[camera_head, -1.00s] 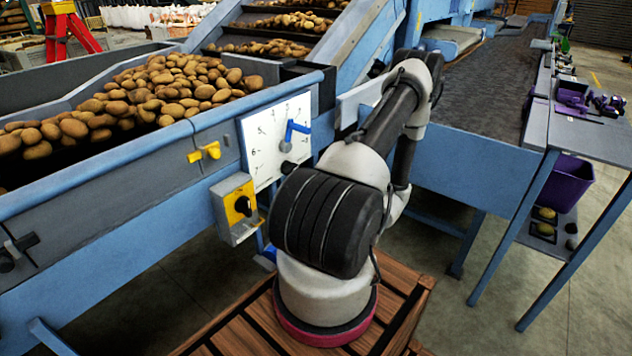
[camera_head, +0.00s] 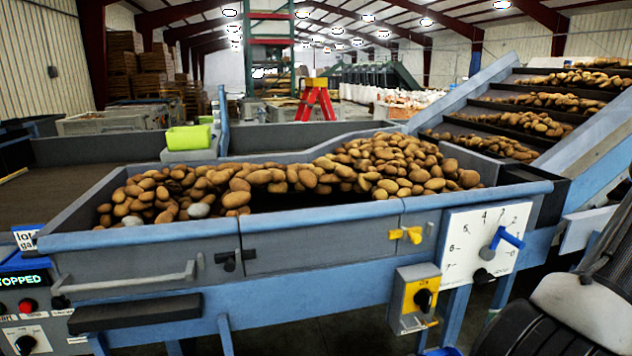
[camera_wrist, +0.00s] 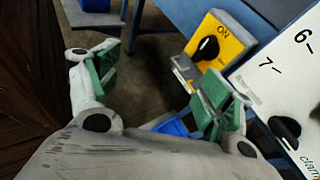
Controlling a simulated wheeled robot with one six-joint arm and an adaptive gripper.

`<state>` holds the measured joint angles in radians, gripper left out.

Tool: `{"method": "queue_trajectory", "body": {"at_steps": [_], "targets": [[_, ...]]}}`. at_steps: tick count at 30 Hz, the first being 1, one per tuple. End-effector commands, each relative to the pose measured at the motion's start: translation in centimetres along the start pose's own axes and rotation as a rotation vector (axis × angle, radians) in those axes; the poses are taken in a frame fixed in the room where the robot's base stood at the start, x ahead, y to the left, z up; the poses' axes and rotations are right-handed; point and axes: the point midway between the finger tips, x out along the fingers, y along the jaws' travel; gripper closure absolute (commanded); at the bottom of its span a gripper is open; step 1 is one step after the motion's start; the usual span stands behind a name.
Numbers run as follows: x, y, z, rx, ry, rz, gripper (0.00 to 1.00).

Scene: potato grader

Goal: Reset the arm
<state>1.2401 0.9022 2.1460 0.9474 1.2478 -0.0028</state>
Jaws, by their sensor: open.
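My gripper (camera_wrist: 160,100) shows in the wrist view with its two green-padded fingers spread apart, open and with nothing between them. In the head view my gripper is out of frame; only part of my arm (camera_head: 585,305) shows at the lower right corner.
The hopper (camera_head: 320,240) holds many potatoes. A white dial plate (camera_head: 470,250) with a blue lever (camera_head: 507,238) and the yellow switch box (camera_head: 412,300) are on its front. A panel (camera_head: 30,305) reading "STOPPED" is at left. An inclined conveyor (camera_head: 590,145) rises at right.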

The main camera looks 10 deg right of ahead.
Motion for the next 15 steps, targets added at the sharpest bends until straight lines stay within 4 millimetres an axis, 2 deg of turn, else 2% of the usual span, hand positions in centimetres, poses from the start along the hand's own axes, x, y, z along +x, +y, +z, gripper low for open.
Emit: {"method": "queue_trajectory", "body": {"at_steps": [1, 6, 10, 15], "targets": [[-0.4, 0.7, 1.6, -0.072, 0.047, 0.086, 0.20], [-2.4, 3.3, 6.1, -0.359, 0.230, 0.406, 0.20], [-4.1, 4.1, 9.4, -0.601, 0.370, 0.620, 0.20], [-5.9, 3.9, 14.0, -0.933, 0.542, 0.844, 0.20]]}}
